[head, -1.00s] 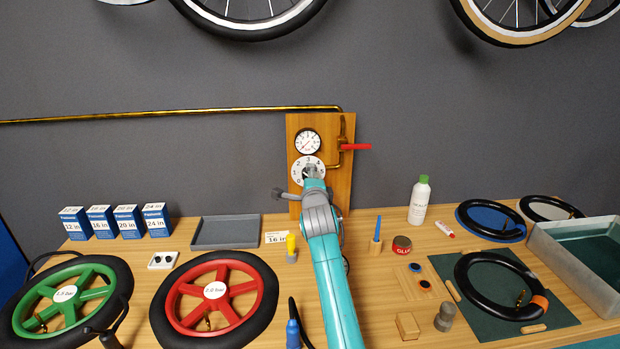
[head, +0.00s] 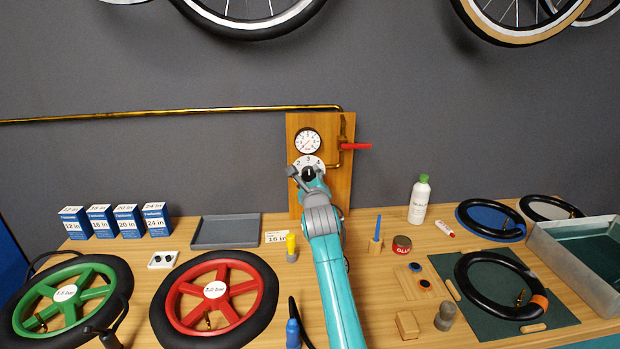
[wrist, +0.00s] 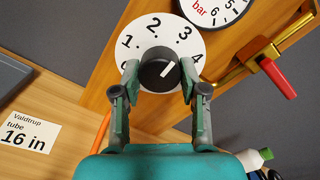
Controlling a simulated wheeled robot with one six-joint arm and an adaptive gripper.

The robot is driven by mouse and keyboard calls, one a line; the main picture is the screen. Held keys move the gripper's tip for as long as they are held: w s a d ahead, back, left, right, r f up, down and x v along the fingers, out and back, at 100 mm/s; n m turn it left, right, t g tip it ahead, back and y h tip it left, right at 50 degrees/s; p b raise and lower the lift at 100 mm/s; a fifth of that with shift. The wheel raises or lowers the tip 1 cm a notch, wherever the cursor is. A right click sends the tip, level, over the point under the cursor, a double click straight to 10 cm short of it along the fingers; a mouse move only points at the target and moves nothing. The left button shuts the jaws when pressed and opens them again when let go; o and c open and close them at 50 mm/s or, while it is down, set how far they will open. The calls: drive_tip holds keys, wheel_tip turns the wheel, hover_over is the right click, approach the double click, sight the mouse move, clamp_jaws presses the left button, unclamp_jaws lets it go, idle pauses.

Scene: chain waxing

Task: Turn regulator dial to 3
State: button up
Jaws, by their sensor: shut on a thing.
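The regulator dial (wrist: 146,28) is a white numbered disc on a wooden board, with a black knob (wrist: 157,72) at its centre. In the wrist view the white line on the knob points up and right, roughly at the 3. The dial also shows in the head view (head: 298,162), partly behind my gripper. My gripper (wrist: 159,73) has one finger on each side of the knob and is shut on it. The pressure gauge (head: 307,141) is just above the dial; its upper part is cut off in the wrist view.
A red-handled valve (head: 355,147) sits on brass pipe right of the gauge. Below, the bench holds a grey tray (head: 225,245), a yellow-topped item (head: 291,243), a white bottle (head: 419,205) and several wheels.

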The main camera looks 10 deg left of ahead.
drive_tip(key=shift+f+m, duration=0.1)
drive_tip(key=shift+m, duration=0.2)
idle(0.4)
drive_tip(key=o, duration=1.1)
drive_tip(key=shift+o, duration=0.2)
drive_tip(key=shift+s, duration=0.15)
drive_tip(key=v, duration=1.1)
drive_tip(key=shift+s, duration=0.35)
drive_tip(key=shift+d, duration=0.2)
